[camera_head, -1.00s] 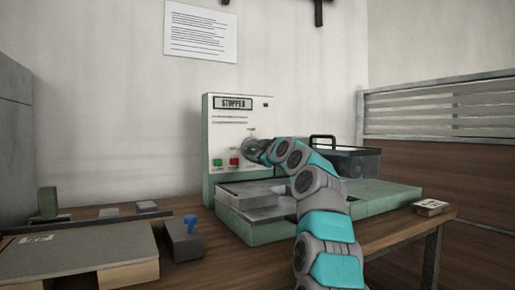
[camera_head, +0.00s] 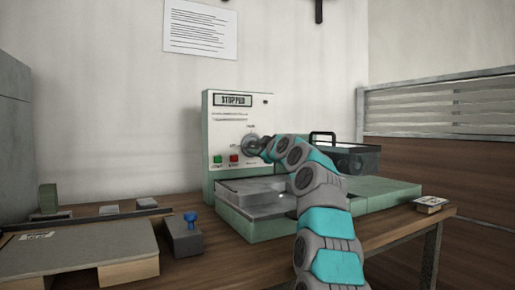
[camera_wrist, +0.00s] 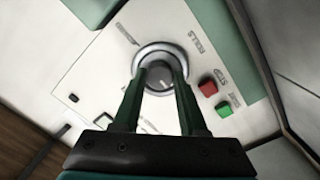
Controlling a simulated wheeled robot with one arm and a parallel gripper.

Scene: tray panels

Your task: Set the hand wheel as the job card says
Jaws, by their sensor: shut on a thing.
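The hand wheel is a round grey knob (camera_wrist: 157,73) in a pale ring on the panel, seen in the wrist view. My gripper (camera_wrist: 158,82) is shut on it, with one dark green finger on each side. In the head view my gripper (camera_head: 262,149) reaches the panel front, and my arm hides part of the wheel. The panel (camera_head: 213,180) is upright with a display (camera_head: 233,100) reading "STOPPED". A green button (camera_head: 217,161) and a red button (camera_head: 233,158) sit below the display. A printed sheet (camera_head: 201,30) hangs on the wall; its text is too small to read.
A green machine bed (camera_head: 375,196) extends right of the panel, with a dark handled box (camera_head: 345,158) behind my arm. A grey block with a blue knob (camera_head: 183,238) and a grey board (camera_head: 75,252) lie at left. A small card stack (camera_head: 431,204) lies at right.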

